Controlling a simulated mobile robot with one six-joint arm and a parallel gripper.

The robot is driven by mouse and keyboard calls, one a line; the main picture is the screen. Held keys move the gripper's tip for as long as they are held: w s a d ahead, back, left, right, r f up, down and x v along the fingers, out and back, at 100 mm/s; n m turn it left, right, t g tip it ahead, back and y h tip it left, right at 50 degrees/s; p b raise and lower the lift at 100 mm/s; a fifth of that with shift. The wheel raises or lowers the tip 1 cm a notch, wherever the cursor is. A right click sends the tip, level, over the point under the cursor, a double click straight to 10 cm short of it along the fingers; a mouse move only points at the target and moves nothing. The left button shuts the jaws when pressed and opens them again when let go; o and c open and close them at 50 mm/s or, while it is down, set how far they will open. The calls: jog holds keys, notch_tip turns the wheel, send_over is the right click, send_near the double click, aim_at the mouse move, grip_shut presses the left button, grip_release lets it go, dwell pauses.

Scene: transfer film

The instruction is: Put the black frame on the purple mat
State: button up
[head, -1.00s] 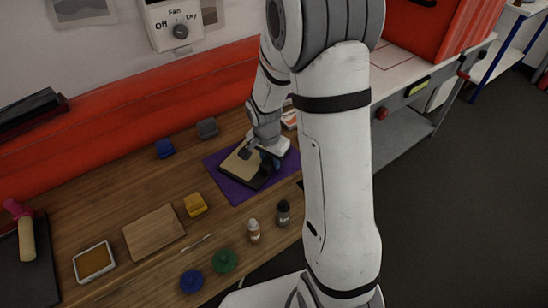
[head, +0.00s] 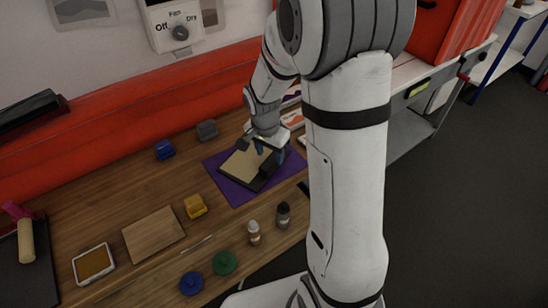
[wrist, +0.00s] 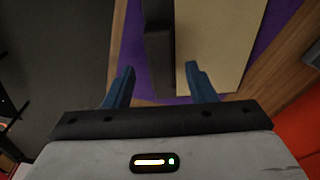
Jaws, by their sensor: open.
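The black frame (head: 262,182) lies on the purple mat (head: 229,190) in the head view, with a tan panel (head: 243,163) filling its top. In the wrist view the frame's dark edge (wrist: 158,45) and tan panel (wrist: 208,40) show beyond the fingers, over the purple mat (wrist: 262,50). My gripper (head: 262,150) is at the frame's far right side, above the mat. Part of the frame is hidden behind my gripper in the head view.
A yellow block (head: 195,206), a wooden board (head: 153,234), a blue block (head: 164,149) and a grey block (head: 207,130) stand on the bench. Two small bottles (head: 254,232) (head: 283,214) stand near its front edge. Blue (head: 191,283) and green (head: 224,262) round pieces lie at the front.

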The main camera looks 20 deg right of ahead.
notch_tip(320, 180, up, 7)
jog(key=s+r+n+t, duration=0.1)
jog(key=s+r+n, duration=0.3)
jog(key=s, duration=0.5)
jog(key=s+r+n+t+y, duration=0.1)
jog(key=s+r+n, duration=0.2)
jog(key=s+n, duration=0.3)
jog(key=s, duration=0.3)
jog(key=shift+a+r, duration=0.4)
jog(key=shift+s, duration=0.15)
jog(key=shift+c, duration=0.2)
